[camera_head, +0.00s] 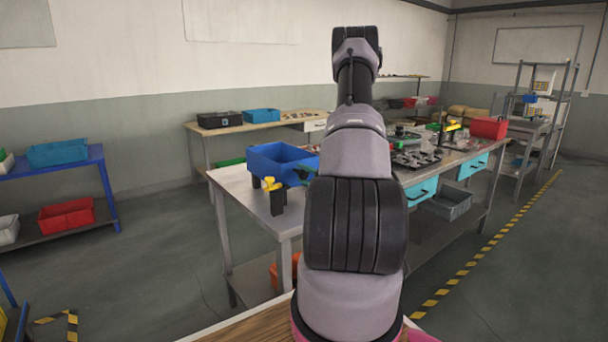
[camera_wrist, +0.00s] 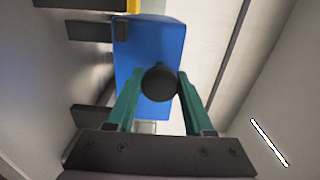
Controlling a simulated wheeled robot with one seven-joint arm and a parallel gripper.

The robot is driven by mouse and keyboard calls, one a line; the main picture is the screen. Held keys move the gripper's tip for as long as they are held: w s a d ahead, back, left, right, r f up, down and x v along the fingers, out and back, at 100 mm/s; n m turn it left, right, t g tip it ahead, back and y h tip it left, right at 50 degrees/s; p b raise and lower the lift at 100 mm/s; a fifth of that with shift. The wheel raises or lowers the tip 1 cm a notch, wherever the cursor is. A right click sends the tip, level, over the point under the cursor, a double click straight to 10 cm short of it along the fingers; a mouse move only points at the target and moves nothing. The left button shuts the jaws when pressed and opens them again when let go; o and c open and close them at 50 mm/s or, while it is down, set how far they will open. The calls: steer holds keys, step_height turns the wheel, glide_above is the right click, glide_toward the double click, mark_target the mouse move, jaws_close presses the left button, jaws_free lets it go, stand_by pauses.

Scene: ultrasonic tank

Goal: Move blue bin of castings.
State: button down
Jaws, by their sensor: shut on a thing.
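The blue bin (camera_head: 270,158) is at the near left end of the long metal worktable (camera_head: 235,185), by low black blocks; I cannot tell whether it rests on them or is clear of them. Its blue wall (camera_wrist: 150,45) fills the middle of the wrist view, with a round black knob (camera_wrist: 160,82) in front of it. My gripper (camera_wrist: 161,86) has its green fingers on either side of this knob, shut on it. In the head view my gripper (camera_head: 303,171) is at the bin's right side, partly behind my arm. No castings can be made out inside the bin.
A yellow-topped black clamp (camera_head: 273,190) stands just in front of the bin. A red bin (camera_head: 489,128) and a dark plate of parts (camera_head: 414,159) are farther right on the worktable. A back bench (camera_head: 240,127) holds another blue bin (camera_head: 262,115). Blue shelving (camera_head: 85,160) is at left.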

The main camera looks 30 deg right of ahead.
steer(key=shift+f, duration=0.15)
steer(key=shift+c, duration=1.5)
jaws_free()
steer(key=s, duration=1.1)
steer(key=shift+d, duration=0.4)
steer(key=shift+w, duration=0.15)
